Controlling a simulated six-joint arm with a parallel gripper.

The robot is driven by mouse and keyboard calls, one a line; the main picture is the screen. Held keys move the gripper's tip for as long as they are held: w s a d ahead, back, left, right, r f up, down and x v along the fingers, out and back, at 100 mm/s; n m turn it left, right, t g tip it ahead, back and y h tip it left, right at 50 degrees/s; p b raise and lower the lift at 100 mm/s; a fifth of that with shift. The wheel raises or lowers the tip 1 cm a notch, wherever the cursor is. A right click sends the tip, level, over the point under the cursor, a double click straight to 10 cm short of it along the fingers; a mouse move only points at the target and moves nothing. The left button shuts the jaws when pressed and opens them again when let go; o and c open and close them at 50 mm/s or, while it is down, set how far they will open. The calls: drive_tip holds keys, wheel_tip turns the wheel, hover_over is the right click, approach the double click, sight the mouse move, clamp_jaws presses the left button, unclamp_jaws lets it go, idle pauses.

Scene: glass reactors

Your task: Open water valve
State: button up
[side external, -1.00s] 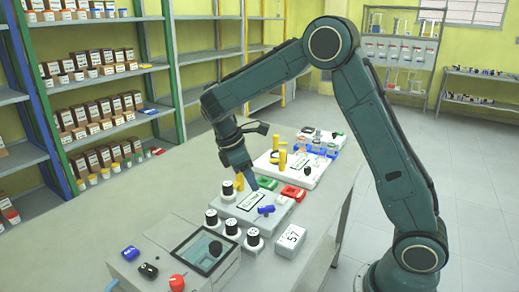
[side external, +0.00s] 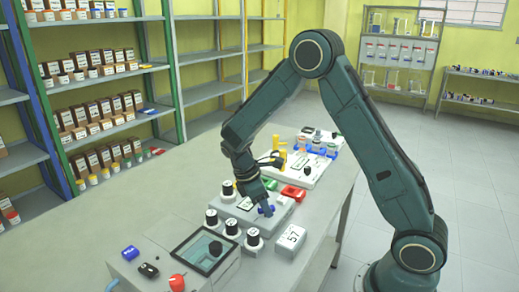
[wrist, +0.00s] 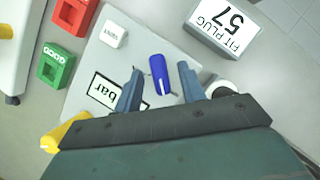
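A blue valve handle (wrist: 160,74) with a white mark at one end sits on the grey unit with the "bar" display (wrist: 106,97). My gripper (wrist: 160,68) is open, with one finger on each side of the handle in the wrist view. Gaps show between handle and fingers, so it is not gripped. In the side view the gripper (side external: 263,207) points down at the blue handle (side external: 269,211), which it partly hides. I cannot tell how far the fingertips are above the unit's surface.
A white box marked 57 (side external: 290,239) stands close by, right of the unit. Black-capped knobs (side external: 232,227) stand in front. Red (side external: 293,193) and green (side external: 269,183) blocks lie behind, beside a yellow post (side external: 226,188). A panel with a red knob (side external: 177,282) is nearest.

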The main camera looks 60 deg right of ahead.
clamp_jaws()
drive_tip(key=shift+m, duration=0.4)
drive_tip(key=m+g+y, duration=0.1)
drive_tip(key=m, duration=0.2)
drive_tip(key=shift+w+d, duration=0.1)
drive_tip(key=shift+d, duration=0.05)
drive_tip(key=m+y, duration=0.2)
drive_tip(key=m, duration=0.3)
drive_tip(key=shift+d+m, duration=0.15)
drive_tip(key=shift+m, duration=0.15)
drive_tip(key=m+y, duration=0.2)
drive_tip(key=m, duration=0.2)
drive_tip(key=shift+d, duration=0.1)
drive_tip(key=shift+d+m+t+y, duration=0.1)
drive_tip(key=shift+m+t+y, duration=0.2)
drive_tip(key=shift+m, duration=0.85)
drive_tip(key=shift+m+t+y, duration=0.2)
drive_tip(key=shift+m+y, duration=0.2)
drive_tip(key=shift+m, duration=0.75)
